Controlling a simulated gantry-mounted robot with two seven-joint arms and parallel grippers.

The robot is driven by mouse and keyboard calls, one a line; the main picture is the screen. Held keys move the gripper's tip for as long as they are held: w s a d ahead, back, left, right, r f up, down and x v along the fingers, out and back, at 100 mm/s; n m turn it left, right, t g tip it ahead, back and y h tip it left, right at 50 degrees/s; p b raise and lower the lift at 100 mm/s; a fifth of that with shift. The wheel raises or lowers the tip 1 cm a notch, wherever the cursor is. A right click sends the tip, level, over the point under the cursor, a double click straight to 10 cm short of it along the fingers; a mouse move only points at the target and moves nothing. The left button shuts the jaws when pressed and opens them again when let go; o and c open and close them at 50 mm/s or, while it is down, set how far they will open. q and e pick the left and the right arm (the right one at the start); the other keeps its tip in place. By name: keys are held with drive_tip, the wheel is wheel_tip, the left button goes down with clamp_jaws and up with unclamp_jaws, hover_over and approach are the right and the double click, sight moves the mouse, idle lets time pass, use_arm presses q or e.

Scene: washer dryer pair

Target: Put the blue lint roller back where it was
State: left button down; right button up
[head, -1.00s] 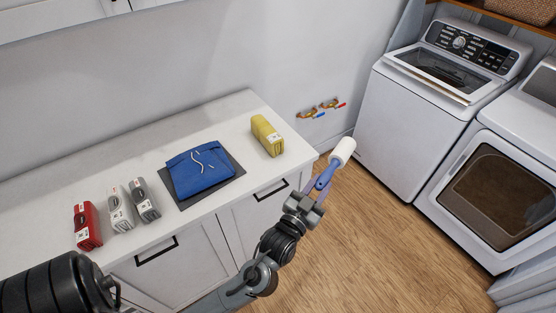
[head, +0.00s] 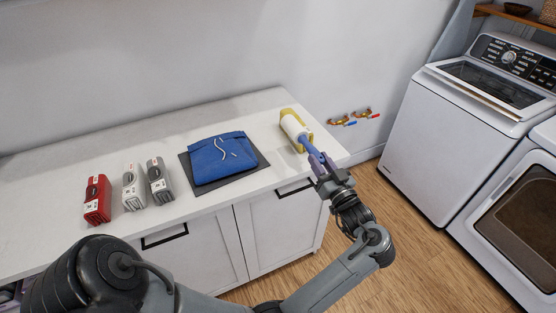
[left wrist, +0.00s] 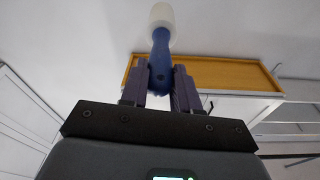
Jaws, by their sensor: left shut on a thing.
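The lint roller has a blue handle and a white roll (head: 293,127). My left gripper (head: 318,162) is shut on its blue handle at the right end of the white counter. In the left wrist view the lint roller (left wrist: 161,50) stands out beyond the fingers of the left gripper (left wrist: 160,88), white roll at the far end. My right gripper is not in view.
A blue folded garment (head: 222,158) lies on a dark mat (head: 258,155) mid-counter. Red (head: 97,200), light grey (head: 134,187) and dark grey (head: 160,180) bundles stand to its left. The counter (head: 60,150) is bare behind them. A washer (head: 440,140) stands right. A wooden shelf (left wrist: 230,75) shows in the wrist view.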

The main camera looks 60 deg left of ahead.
use_arm(q)
drive_tip(key=b, duration=0.1)
hover_over(288, 174)
wheel_tip(288, 174, down, 7)
drive_tip(key=shift+d+r, duration=0.1)
drive_tip(key=shift+r, duration=0.1)
drive_tip(key=shift+s+f+b, duration=0.1)
drive_tip(key=shift+f+b, duration=0.5)
drive_tip(key=shift+f, duration=1.4)
